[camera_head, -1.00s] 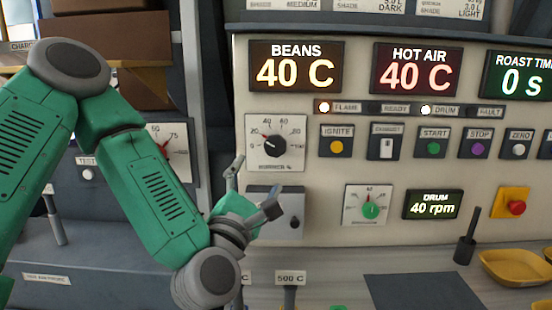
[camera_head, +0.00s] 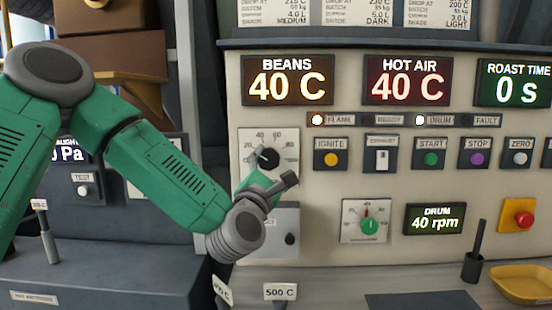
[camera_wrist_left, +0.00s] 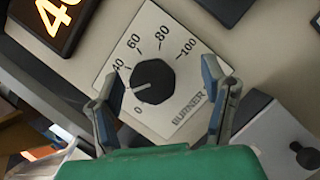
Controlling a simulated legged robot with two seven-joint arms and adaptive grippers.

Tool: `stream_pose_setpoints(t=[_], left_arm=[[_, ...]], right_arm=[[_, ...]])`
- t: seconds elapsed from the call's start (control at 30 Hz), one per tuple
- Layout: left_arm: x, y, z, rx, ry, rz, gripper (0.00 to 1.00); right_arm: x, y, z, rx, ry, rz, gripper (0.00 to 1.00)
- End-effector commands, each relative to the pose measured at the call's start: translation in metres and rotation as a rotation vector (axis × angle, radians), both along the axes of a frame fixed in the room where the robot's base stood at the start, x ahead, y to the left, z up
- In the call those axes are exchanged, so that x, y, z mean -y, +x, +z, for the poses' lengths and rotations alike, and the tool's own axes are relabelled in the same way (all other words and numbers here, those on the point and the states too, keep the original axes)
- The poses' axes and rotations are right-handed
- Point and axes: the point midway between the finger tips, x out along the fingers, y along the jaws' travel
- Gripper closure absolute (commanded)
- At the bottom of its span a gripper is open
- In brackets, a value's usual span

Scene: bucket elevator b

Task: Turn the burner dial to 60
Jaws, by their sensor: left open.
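The burner dial (camera_head: 267,158) is a black knob on a white scale plate on the cream panel. In the left wrist view the dial (camera_wrist_left: 154,80) shows whole, with marks from 0 to 100; its pointer lies between 0 and 40, near the unlabelled 20 position. My left gripper (camera_head: 272,168) is just in front of the plate's lower part and hides some of it. In the left wrist view the gripper's fingers (camera_wrist_left: 166,92) are open, one on each side of the knob, with gaps to it. My right gripper is not in view.
A lit display reading 40 C (camera_head: 288,80) is above the dial. To the right are the ignite button (camera_head: 331,159) and the green drum dial (camera_head: 369,226). A grey plate with a dark knob (camera_head: 290,240) sits just below the burner dial.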

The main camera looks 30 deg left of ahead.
Motion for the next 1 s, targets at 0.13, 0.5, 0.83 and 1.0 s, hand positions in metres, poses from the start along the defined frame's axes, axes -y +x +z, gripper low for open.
stream_pose_setpoints(t=[0.13, 0.5, 0.83, 1.0], left_arm=[[-0.015, 0.018, 0.003, 0.000, -0.007, 0.004, 0.33], [-0.011, 0.028, 0.007, -0.001, -0.004, 0.004, 0.33], [-0.008, 0.027, 0.007, -0.003, -0.002, -0.004, 0.84], [-0.009, 0.027, 0.006, -0.005, -0.004, -0.007, 0.84]], right_arm=[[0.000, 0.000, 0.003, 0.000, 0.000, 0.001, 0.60], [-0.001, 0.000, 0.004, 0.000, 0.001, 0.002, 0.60], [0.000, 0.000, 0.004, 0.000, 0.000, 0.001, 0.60], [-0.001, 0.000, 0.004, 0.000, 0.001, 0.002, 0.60]])
